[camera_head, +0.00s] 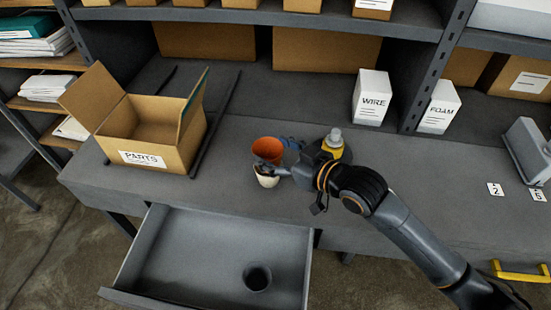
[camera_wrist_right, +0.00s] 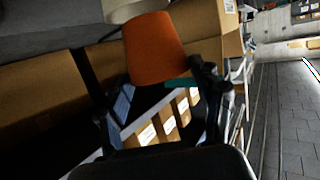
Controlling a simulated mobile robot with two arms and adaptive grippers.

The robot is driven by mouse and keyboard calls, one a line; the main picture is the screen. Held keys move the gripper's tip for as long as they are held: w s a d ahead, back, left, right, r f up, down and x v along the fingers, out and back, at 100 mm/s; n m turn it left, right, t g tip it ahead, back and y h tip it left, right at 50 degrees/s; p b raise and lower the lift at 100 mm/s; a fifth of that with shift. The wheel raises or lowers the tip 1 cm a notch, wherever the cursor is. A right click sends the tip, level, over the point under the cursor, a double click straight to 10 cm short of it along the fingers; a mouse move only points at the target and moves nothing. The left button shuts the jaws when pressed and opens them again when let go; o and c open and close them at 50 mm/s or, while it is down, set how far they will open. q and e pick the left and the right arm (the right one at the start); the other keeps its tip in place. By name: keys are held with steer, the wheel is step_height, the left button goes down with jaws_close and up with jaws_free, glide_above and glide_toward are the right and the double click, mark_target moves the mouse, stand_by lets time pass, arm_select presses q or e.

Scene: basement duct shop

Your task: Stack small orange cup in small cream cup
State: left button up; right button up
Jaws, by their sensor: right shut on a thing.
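The small orange cup (camera_head: 268,149) is in my right gripper (camera_head: 280,160), at the front part of the bench. In the right wrist view the orange cup (camera_wrist_right: 153,48) shows large and tilted between the fingers (camera_wrist_right: 158,100). The small cream cup (camera_head: 266,179) is just below the orange cup in the head view, partly covered by a finger. I cannot tell whether the two cups touch. My left gripper is not in view.
An open cardboard box (camera_head: 152,160) marked PARTS stands on the bench (camera_head: 225,190) at left. An open drawer (camera_head: 205,255) with a dark round item (camera_head: 257,278) juts out in front. WIRE (camera_head: 371,97) and FOAM (camera_head: 438,106) boxes stand behind. Bench space right of my arm is largely clear.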

mark_target(275, 162)
steer(key=shift+w+f, duration=0.2)
steer(key=shift+f, duration=0.05)
step_height(275, 162, down, 3)
steer(key=shift+w+p, duration=0.15)
steer(key=shift+p, duration=0.5)
steer(key=shift+f, duration=0.25)
steer(key=shift+f, duration=0.45)
steer(key=o, duration=1.1)
